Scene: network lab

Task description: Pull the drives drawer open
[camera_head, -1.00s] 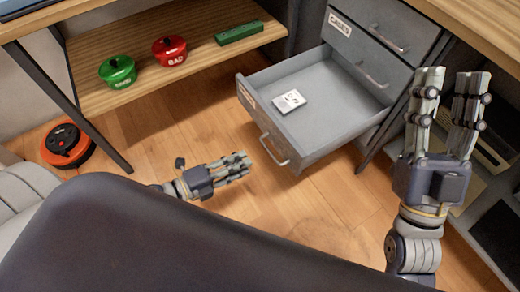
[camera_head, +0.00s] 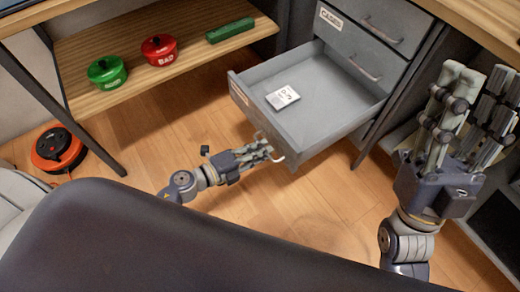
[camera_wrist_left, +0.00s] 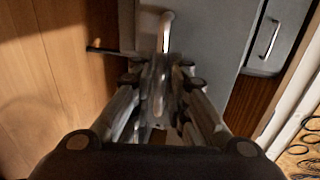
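The lower drawer (camera_head: 305,143) of the grey cabinet stands pulled well out, with a white labelled item (camera_head: 283,97) lying inside. The label on its front is too small to read. My left gripper (camera_head: 266,150) is at the bar handle (camera_head: 279,154) on the drawer's front. In the left wrist view the handle (camera_wrist_left: 166,30) runs down between my left fingers (camera_wrist_left: 160,75), which overlap and blur, so I cannot tell whether they grip it. My right gripper (camera_head: 482,90) is raised at the right, open and empty.
Above the open drawer is a shut drawer (camera_head: 372,30) with its own label and handle. An orange-black round device (camera_head: 58,148) sits on the floor.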

